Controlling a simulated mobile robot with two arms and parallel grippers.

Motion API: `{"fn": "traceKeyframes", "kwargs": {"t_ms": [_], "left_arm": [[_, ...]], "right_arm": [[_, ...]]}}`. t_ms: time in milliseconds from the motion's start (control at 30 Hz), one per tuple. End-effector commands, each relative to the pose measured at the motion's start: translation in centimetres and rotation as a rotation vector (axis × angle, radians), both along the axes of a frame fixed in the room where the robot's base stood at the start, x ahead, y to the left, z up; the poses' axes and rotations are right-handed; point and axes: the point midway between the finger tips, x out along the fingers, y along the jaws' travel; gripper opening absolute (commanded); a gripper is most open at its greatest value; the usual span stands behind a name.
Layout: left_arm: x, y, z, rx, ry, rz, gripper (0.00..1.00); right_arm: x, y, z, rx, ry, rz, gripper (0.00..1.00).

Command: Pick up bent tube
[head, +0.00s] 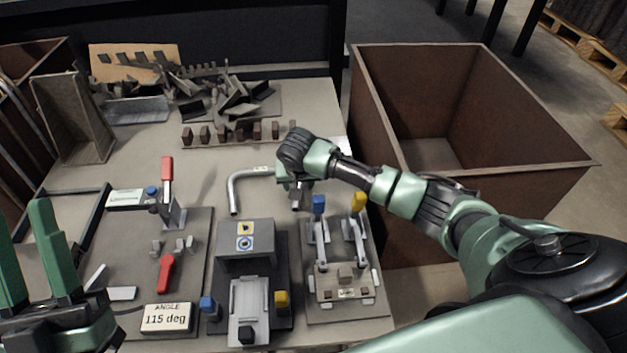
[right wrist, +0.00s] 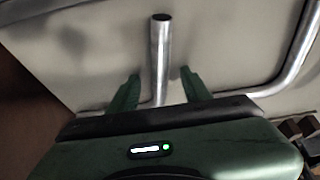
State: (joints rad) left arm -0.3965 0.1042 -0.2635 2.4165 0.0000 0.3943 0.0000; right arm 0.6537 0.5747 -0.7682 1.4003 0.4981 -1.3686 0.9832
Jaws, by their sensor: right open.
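The bent tube (head: 238,184) is a silvery metal pipe lying on the table behind the grey block device. Its left leg and back run show in the head view; my right gripper covers part of the right side. In the right wrist view one straight leg of the tube (right wrist: 160,50) stands between the fingers, and another leg curves away at right. My right gripper (head: 297,188) is over the tube's right leg. Its fingers (right wrist: 159,85) are open, one on each side of the leg, with gaps. My left gripper (head: 27,225) is open and empty at the left edge.
A device with a 115 deg angle sign (head: 166,318) and red-handled clamps stands front left. The grey block device (head: 245,236) and a plate with blue and yellow clamps (head: 345,292) are in front. Metal brackets (head: 225,95) lie behind. A brown bin (head: 385,125) stands right.

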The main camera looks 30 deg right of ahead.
Motion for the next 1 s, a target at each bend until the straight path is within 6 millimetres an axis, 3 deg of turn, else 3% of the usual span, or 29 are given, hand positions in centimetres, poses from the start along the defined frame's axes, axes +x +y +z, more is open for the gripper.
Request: {"fn": "traceKeyframes", "kwargs": {"t_ms": [200, 1000], "left_arm": [[-0.93, 0.15, 0.71, -0.018, -0.058, -0.003, 0.36], [-0.28, -0.01, 0.32, -0.006, -0.019, -0.002, 0.36]], "right_arm": [[0.15, -0.08, -0.39, -0.001, 0.000, 0.000, 0.48], [0.13, -0.08, -0.47, 0.000, 0.001, 0.000, 0.48]]}}
